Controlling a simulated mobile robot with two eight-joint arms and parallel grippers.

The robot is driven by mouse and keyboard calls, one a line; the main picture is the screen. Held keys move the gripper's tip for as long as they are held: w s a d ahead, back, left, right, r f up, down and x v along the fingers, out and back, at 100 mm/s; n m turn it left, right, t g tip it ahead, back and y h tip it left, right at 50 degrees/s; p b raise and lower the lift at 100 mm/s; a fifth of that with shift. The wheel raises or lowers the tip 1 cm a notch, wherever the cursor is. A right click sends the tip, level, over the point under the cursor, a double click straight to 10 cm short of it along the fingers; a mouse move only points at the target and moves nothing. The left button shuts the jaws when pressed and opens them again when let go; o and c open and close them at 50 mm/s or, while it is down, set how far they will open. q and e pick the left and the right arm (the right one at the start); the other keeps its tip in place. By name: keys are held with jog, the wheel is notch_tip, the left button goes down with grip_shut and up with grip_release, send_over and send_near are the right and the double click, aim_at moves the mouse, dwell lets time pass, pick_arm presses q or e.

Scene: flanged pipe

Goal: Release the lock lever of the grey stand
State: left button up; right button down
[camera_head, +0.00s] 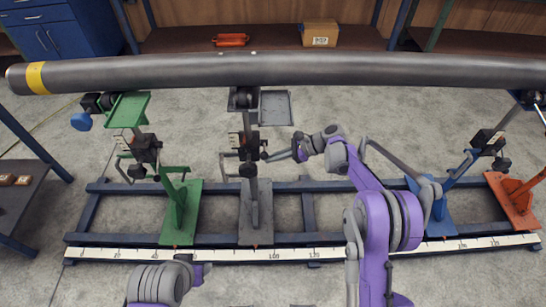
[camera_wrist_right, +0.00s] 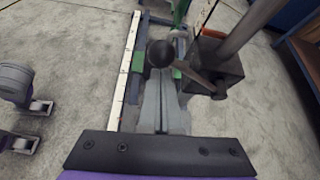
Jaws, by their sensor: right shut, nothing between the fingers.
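The grey stand (camera_head: 256,215) stands on the blue frame, under the long pipe. Its dark clamp block (camera_head: 246,142) sits on the post; it also shows in the right wrist view (camera_wrist_right: 217,70). A lever with a round black knob (camera_wrist_right: 160,53) reaches from that block. My right gripper (camera_head: 267,157) is just right of the stand's post, with its fingers together and nothing between them. In the right wrist view the fingers (camera_wrist_right: 164,85) point at the knob, close by it; I cannot tell whether they touch.
The grey pipe (camera_head: 300,70) spans the top. A green stand (camera_head: 180,215) is to the left, a blue stand (camera_head: 435,210) and an orange stand (camera_head: 515,195) to the right. A white scale (camera_head: 215,254) runs along the frame's near edge. Frame between grey and blue stands is free.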

notch_tip(320, 180, down, 4)
jog(key=b, duration=0.2)
pick_arm(q)
jog(key=shift+w+d+f+p, duration=0.25)
jog(key=shift+f+p, duration=0.25)
jog(key=shift+p, duration=0.3)
pick_arm(e)
jog(key=v, duration=1.1)
jog(key=shift+w+r, duration=0.15)
jog(key=shift+w, duration=0.1)
jog(key=shift+a, duration=0.1)
